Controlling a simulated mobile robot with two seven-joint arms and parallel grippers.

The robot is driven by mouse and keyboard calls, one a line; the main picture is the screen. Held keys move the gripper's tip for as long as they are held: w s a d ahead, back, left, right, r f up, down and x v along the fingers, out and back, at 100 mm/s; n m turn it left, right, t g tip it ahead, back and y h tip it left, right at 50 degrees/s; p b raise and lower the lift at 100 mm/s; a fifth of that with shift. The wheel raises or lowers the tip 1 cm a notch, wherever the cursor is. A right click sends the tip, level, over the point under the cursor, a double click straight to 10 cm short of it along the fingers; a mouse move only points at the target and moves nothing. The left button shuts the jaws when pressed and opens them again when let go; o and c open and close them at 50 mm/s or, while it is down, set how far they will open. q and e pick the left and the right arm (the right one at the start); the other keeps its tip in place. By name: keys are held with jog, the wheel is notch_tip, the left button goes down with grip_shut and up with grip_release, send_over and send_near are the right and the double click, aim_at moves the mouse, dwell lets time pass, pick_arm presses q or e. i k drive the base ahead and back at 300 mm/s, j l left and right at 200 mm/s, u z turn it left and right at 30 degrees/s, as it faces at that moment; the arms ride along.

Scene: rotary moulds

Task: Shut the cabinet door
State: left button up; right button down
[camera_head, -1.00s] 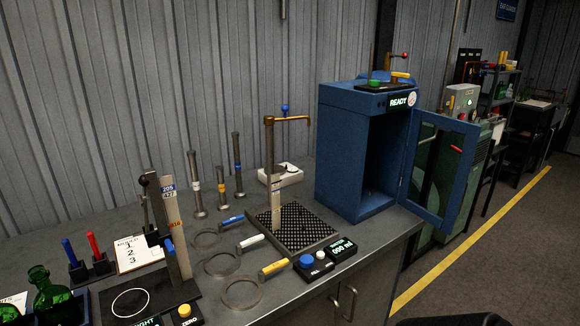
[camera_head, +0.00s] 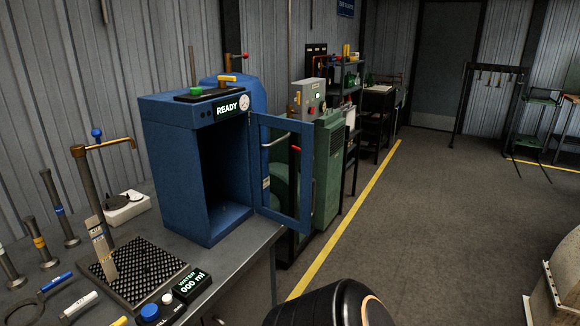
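The blue cabinet (camera_head: 172,175) stands on the right end of the workbench, with a lit READY display (camera_head: 228,108) above its opening. Its inside is dark and looks empty. The cabinet door (camera_head: 307,180), a blue frame with a see-through pane and a red-tipped handle (camera_head: 294,148), stands wide open, swung out to the right on the cabinet's right edge. A dark rounded part of mine shows at the bottom edge. Neither gripper's fingers are in view.
A metal stand with a brass spout (camera_head: 100,147) and a black perforated tray (camera_head: 118,295) are left of the cabinet. A green machine (camera_head: 327,165) stands behind the door. Open floor lies right of the yellow line (camera_head: 345,222).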

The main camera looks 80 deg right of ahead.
aim_at(308, 184)
jog(key=k+l, duration=0.1)
jog(key=l, duration=0.4)
jog(key=k+l, duration=0.15)
jog(key=l, duration=0.4)
jog(key=k+l, duration=0.1)
jog(key=l, duration=0.4)
jog(key=k+l, duration=0.1)
jog(key=l, duration=0.45)
jog(key=k+l+z, duration=0.1)
jog(key=l, duration=0.4)
jog(key=k+l, duration=0.1)
jog(key=l, duration=0.4)
jog(key=k+l, duration=0.1)
jog(key=l, duration=0.45)
